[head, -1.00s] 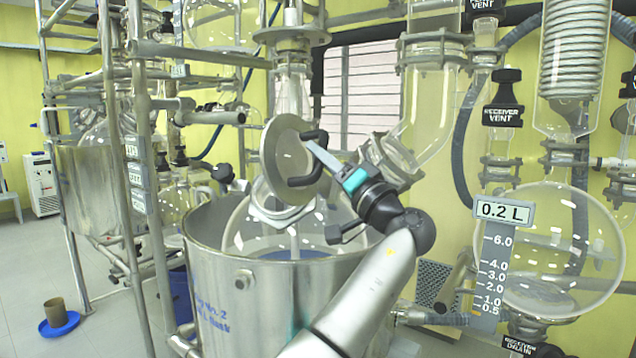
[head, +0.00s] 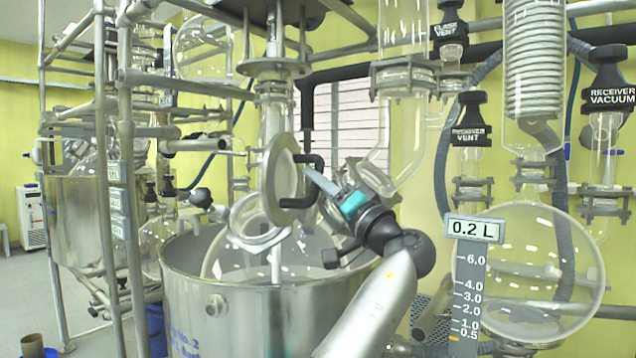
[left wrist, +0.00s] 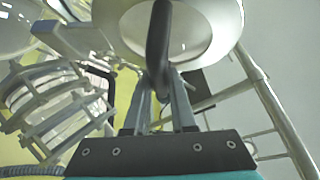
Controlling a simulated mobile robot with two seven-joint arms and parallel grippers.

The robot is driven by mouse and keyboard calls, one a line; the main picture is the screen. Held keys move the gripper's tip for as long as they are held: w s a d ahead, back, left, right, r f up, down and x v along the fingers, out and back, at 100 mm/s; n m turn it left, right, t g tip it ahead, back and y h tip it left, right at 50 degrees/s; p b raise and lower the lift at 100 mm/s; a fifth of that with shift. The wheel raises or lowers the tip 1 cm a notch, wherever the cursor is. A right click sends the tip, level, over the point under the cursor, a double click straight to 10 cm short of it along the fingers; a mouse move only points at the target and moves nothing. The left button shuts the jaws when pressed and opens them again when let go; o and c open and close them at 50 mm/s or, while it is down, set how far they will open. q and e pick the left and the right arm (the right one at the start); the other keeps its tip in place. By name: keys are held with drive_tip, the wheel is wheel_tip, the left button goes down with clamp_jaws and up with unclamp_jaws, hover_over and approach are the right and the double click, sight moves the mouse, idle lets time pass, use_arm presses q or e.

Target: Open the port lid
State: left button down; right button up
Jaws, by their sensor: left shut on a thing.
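The port lid (head: 281,180) is a round metal-rimmed disc, standing tilted up off the glass port (head: 258,236) of the reactor vessel. Its black U-shaped handle (head: 316,181) faces right in the head view. My left gripper (head: 312,178) is shut on this handle. The left wrist view shows the lid (left wrist: 212,45) above, with the handle (left wrist: 158,45) between my two fingers. The port mouth shows open below the lid in the head view. My right gripper is in neither view.
A steel bath (head: 240,310) surrounds the glass vessel. A round glass receiver (head: 525,270) with a 0.2 L display (head: 474,229) stands at the right. Metal frame posts (head: 125,180) stand at the left. Glass pipework hangs above and behind the lid.

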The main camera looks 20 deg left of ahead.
use_arm(q)
drive_tip(key=shift+w+d+f, duration=0.1)
drive_tip(key=shift+f, duration=0.05)
drive_tip(key=c, duration=0.9)
unclamp_jaws()
drive_tip(key=shift+w, duration=0.15)
drive_tip(key=shift+o, duration=0.7)
drive_tip(key=b+v, duration=0.1)
drive_tip(key=v, duration=1.4)
drive_tip(key=shift+s+d+f, duration=0.1)
drive_tip(key=shift+s, duration=0.1)
